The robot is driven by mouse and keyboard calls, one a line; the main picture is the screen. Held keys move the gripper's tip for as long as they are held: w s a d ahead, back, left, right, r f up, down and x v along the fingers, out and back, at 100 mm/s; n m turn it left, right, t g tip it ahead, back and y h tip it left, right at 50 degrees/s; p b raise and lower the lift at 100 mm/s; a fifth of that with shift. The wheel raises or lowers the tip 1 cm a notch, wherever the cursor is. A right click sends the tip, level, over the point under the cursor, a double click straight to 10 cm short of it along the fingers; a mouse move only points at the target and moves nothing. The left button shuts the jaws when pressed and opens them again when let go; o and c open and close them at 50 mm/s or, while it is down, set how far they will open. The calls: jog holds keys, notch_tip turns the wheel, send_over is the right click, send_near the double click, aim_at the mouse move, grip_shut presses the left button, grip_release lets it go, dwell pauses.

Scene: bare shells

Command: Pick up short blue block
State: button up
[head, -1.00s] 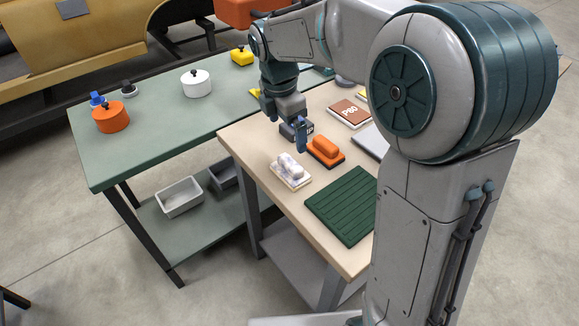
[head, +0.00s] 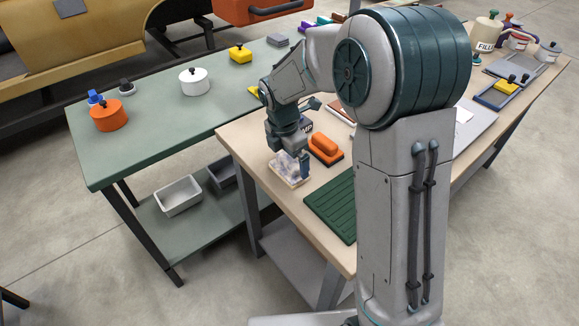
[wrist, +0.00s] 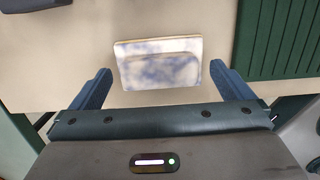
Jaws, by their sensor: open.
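A short block with patchy white and blue colouring (head: 283,174) lies on the wooden-topped table, near its left edge. In the wrist view the mottled block (wrist: 158,62) looks like a low raised part on a flat pale base. My gripper (head: 291,168) is right over it in the head view and partly hides it. In the wrist view my gripper (wrist: 160,76) is open and empty, with one blue finger on each side of the block's near part. I cannot tell the height left between fingertips and block.
An orange block (head: 324,146) on a dark base sits just behind the gripper. A ribbed green mat (head: 332,205) lies to the right. A green table (head: 150,135) to the left holds a white pot (head: 194,82) and an orange pot (head: 109,116).

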jog(key=shift+f, duration=0.95)
jog(key=shift+d, duration=0.1)
jog(key=shift+c, duration=0.3)
jog(key=c, duration=0.7)
jog(key=shift+r, duration=0.1)
jog(key=shift+w+r, duration=0.1)
jog(key=shift+r, duration=0.45)
notch_tip(320, 180, up, 2)
jog(key=shift+r, duration=0.25)
jog(key=d+r, duration=0.7)
jog(key=d, duration=0.4)
jog(key=shift+w+d+r, duration=0.15)
jog(key=shift+w+d, duration=0.1)
jog(key=shift+d, duration=0.1)
